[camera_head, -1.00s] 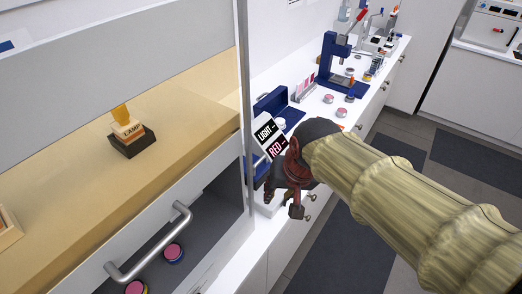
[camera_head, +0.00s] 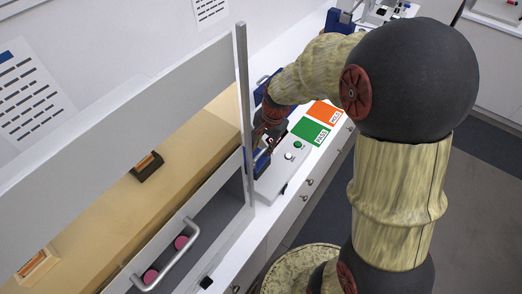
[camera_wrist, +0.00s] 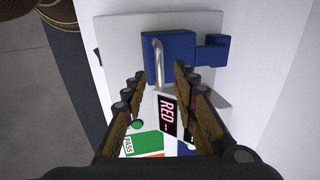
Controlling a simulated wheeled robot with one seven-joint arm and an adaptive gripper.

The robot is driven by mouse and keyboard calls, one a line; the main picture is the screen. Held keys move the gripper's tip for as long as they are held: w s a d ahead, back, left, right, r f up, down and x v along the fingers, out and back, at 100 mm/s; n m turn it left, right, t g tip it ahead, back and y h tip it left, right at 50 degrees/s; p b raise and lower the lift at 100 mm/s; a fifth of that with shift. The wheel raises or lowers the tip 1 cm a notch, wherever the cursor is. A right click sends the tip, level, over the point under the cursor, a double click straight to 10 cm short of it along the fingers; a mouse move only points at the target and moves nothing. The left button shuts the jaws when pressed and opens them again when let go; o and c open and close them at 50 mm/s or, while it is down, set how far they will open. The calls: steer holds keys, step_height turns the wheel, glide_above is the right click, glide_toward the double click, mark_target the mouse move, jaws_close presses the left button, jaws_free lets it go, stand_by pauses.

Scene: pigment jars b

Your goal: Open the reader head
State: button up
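The reader is a pale base (camera_wrist: 120,32) with a blue head (camera_wrist: 178,52) that carries a curved metal handle (camera_wrist: 158,62). A display reading RED (camera_wrist: 167,114) shows beside the blue head in the wrist view. In the head view the pale base (camera_head: 283,168) stands right of the cabinet post, and the blue head (camera_head: 260,158) is partly hidden by my gripper (camera_head: 262,146). In the wrist view my gripper (camera_wrist: 159,78) is open, its fingers apart on either side of the handle. I cannot tell whether they touch it.
A green PASS patch (camera_head: 310,131) and an orange patch (camera_head: 325,113) lie behind the reader. A cabinet with a grey post (camera_head: 244,110) stands close on the left. The floor at right is clear.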

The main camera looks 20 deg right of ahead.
mark_target(260, 154)
steer(key=shift+w+a+f, duration=0.1)
steer(key=shift+f, duration=0.7)
steer(key=shift+w+a+f, duration=0.1)
steer(key=shift+f, duration=0.7)
steer(key=shift+c, duration=0.6)
jaws_close()
